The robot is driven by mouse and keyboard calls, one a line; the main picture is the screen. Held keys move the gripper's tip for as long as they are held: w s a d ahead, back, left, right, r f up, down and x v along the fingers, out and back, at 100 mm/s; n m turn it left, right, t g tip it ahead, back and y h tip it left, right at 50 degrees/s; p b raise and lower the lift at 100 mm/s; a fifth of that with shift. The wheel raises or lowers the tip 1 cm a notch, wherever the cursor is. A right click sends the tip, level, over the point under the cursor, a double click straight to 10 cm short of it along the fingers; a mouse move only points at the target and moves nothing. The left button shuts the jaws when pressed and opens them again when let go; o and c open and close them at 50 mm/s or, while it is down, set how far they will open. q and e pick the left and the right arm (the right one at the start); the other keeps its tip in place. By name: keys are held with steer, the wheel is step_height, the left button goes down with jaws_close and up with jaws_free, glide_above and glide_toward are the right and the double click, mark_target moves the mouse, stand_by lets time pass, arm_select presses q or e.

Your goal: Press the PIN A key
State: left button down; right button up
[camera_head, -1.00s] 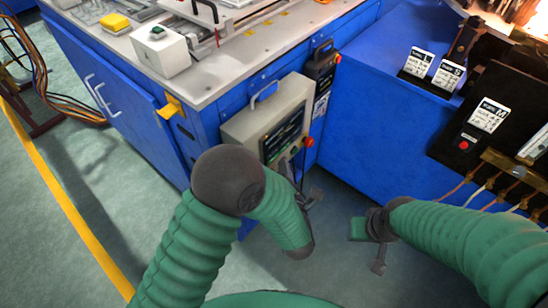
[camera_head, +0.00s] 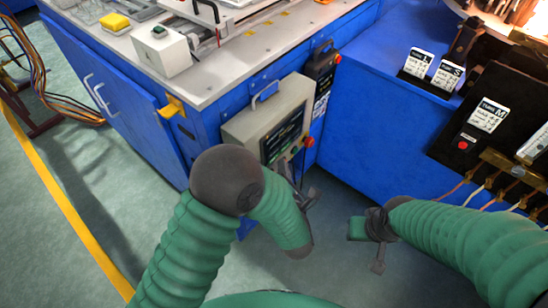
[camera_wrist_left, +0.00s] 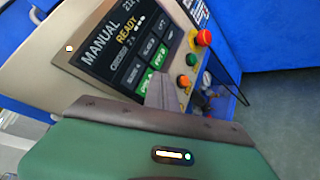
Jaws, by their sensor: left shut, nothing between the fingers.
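The control box (camera_head: 262,112) is on the front of the blue bench. In the left wrist view its tilted screen (camera_wrist_left: 103,42) reads MANUAL and READY. Two green keys sit low on its right side: the PIN A key (camera_wrist_left: 144,81) and, up and right of it, the PIN B key (camera_wrist_left: 160,58). My left gripper (camera_head: 308,197) is shut and empty in front of the box. In the left wrist view its fingertips (camera_wrist_left: 161,88) overlap the edge of the PIN A key; I cannot tell whether they touch it. My right gripper (camera_head: 372,232) hangs over the floor, apart from the box; its jaws are unclear.
A red mushroom button (camera_wrist_left: 203,38), a green button (camera_wrist_left: 191,60) and an orange button (camera_wrist_left: 184,81) are right of the screen. A black box (camera_head: 322,68) hangs beside the control box. A blue cabinet (camera_head: 365,125) stands to the right. The floor between the arms is clear.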

stand_by(0.6)
arm_select(q)
steer(key=shift+w+a, duration=0.2)
steer(key=shift+a, duration=0.15)
steer(key=shift+w+a+r, duration=0.1)
steer(key=shift+w+a, duration=0.1)
steer(key=shift+a, duration=0.1)
stand_by(0.6)
steer(key=shift+s+d+b, duration=0.4)
steer(key=shift+s+d, duration=0.05)
steer(key=shift+d, duration=0.2)
